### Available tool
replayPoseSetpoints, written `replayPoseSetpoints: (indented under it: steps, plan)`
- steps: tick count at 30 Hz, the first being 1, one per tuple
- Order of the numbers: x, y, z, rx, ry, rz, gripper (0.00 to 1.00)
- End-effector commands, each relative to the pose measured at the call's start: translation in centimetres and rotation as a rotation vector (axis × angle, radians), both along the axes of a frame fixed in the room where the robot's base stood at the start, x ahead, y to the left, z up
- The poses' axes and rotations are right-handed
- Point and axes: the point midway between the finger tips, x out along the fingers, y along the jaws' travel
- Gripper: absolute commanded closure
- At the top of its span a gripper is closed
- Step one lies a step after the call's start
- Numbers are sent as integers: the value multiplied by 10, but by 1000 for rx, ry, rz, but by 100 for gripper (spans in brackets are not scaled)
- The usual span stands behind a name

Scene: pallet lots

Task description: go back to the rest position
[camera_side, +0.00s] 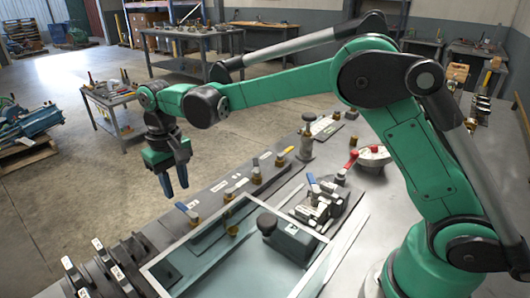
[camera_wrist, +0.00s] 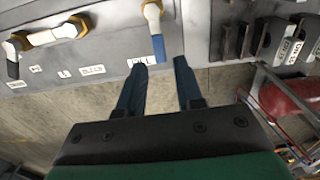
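My gripper (camera_side: 175,190) hangs from my green arm on the left of the side view, fingers pointing down. It is above the near edge of the grey workbench, over the floor side. In the wrist view my gripper (camera_wrist: 160,66) shows two dark blue fingers spread apart with nothing between them. A blue-tipped valve handle (camera_wrist: 157,45) shows just beyond the fingertips, apart from them as far as I can tell. No object is held.
A small table (camera_side: 112,100) stands on the floor behind. Open concrete floor lies around the gripper.

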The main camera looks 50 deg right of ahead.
Motion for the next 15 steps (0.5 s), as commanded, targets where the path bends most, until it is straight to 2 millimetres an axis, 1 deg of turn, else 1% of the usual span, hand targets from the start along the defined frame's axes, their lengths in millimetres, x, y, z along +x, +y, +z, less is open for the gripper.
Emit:
replayPoseSetpoints:
  steps: [1, 5, 15]
  plan:
    - [0, 0, 6, 0, 0, 0, 69]
    - [0, 0, 14, 0, 0, 1, 69]
    - [-1, -1, 17, 2, -6, 0, 69]
